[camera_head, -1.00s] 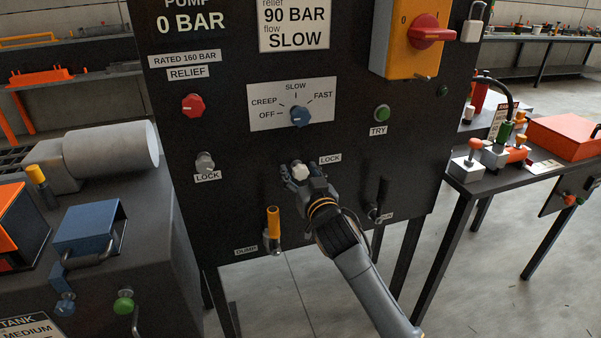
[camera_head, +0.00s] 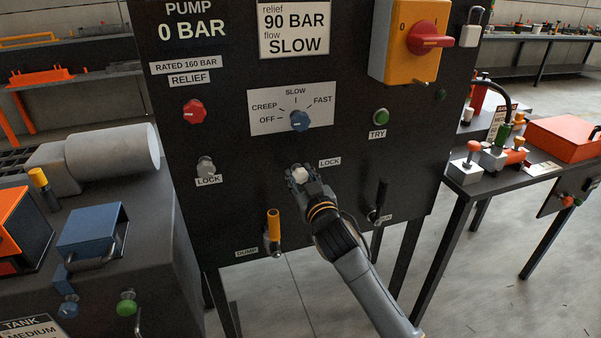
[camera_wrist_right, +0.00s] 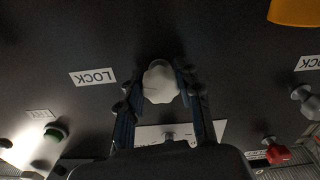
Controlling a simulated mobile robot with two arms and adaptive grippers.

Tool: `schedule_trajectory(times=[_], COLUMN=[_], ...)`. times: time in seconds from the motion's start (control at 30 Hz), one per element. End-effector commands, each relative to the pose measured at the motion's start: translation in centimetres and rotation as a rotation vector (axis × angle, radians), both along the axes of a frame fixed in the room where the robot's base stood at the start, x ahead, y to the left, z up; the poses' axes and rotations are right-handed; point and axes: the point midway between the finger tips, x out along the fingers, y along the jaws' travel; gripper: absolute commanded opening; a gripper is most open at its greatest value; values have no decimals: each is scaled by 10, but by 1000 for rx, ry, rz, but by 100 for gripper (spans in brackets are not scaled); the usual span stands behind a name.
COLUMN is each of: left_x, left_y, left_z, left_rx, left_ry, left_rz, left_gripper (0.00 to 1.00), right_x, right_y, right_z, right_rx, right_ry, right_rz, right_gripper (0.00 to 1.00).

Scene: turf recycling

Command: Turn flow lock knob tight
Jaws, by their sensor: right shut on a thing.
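The flow lock knob is a pale lobed knob (camera_head: 300,174) on the black panel, below the blue flow selector (camera_head: 299,120) and left of a LOCK label (camera_head: 330,162). My right gripper (camera_head: 303,176) reaches up to it from below. In the right wrist view the knob (camera_wrist_right: 160,82) sits between the two fingers of the gripper (camera_wrist_right: 161,90), one on each side, shut on it. The blue selector points up toward SLOW. My left gripper is not in view.
A second grey lock knob (camera_head: 206,167) sits to the left under the red relief knob (camera_head: 194,111). A yellow dump handle (camera_head: 274,232) is at lower left, and a black lever (camera_head: 381,200) is right of my arm. A green TRY button (camera_head: 381,117) is above right.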

Motion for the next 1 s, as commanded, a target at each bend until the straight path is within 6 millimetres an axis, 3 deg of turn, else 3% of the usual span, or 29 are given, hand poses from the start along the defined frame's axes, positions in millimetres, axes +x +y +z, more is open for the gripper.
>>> schedule_trajectory(times=[1.0], left_x=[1], left_y=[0], left_z=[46], left_rx=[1], left_ry=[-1], left_rz=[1], left_gripper=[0], right_x=[1], right_y=[-1], right_z=[3], right_rx=[-923], right_ry=[-300], right_rz=[0], right_gripper=[3])
